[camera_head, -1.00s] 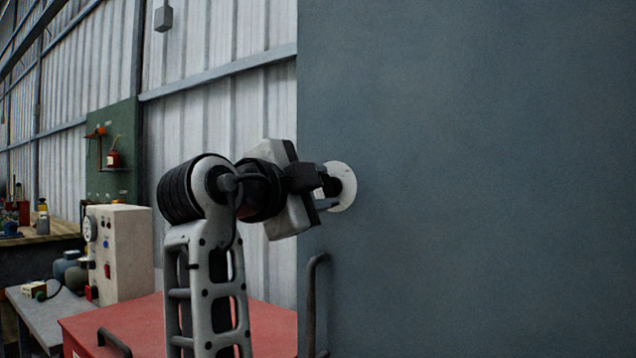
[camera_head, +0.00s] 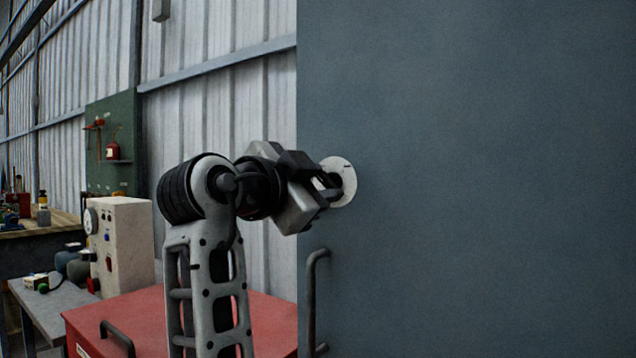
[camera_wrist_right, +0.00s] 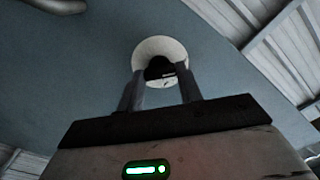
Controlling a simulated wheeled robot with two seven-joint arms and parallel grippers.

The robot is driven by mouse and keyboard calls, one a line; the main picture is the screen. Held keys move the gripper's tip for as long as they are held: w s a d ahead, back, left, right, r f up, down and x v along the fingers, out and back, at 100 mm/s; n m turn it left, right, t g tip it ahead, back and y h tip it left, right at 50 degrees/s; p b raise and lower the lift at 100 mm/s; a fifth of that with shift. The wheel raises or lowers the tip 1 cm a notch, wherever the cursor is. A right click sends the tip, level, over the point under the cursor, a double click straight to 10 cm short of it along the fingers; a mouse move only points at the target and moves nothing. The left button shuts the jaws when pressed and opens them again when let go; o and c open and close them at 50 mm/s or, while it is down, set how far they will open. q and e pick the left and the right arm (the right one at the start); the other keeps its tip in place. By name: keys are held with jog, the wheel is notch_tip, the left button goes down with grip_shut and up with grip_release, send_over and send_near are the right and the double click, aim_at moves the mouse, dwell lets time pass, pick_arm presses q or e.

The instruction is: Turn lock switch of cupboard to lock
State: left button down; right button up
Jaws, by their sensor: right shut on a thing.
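The cupboard (camera_head: 470,200) is a large blue-grey panel filling the right half of the head view. Its lock switch shows as a dark knob on a round pale plate (camera_head: 344,169) near the cupboard's left edge. My right gripper (camera_head: 333,184) is shut on the dark knob, and its jaws hide part of it. In the right wrist view, the two fingers of the gripper (camera_wrist_right: 162,88) reach up to either side of the dark knob (camera_wrist_right: 158,68) in front of the pale disc (camera_wrist_right: 160,48). My left gripper is not in view.
A dark bar handle (camera_head: 312,300) stands on the cupboard below the lock plate. A red cabinet (camera_head: 270,320) is at lower left. A beige box with a gauge (camera_head: 125,245) stands on a grey bench behind it. A green tool board (camera_head: 112,145) hangs farther back.

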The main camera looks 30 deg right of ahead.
jog(key=o, duration=1)
jog(key=shift+a, duration=0.1)
jog(key=b+v, duration=0.1)
jog(key=v, duration=1.4)
jog(key=shift+s+a, duration=0.2)
jog(key=shift+a, duration=0.15)
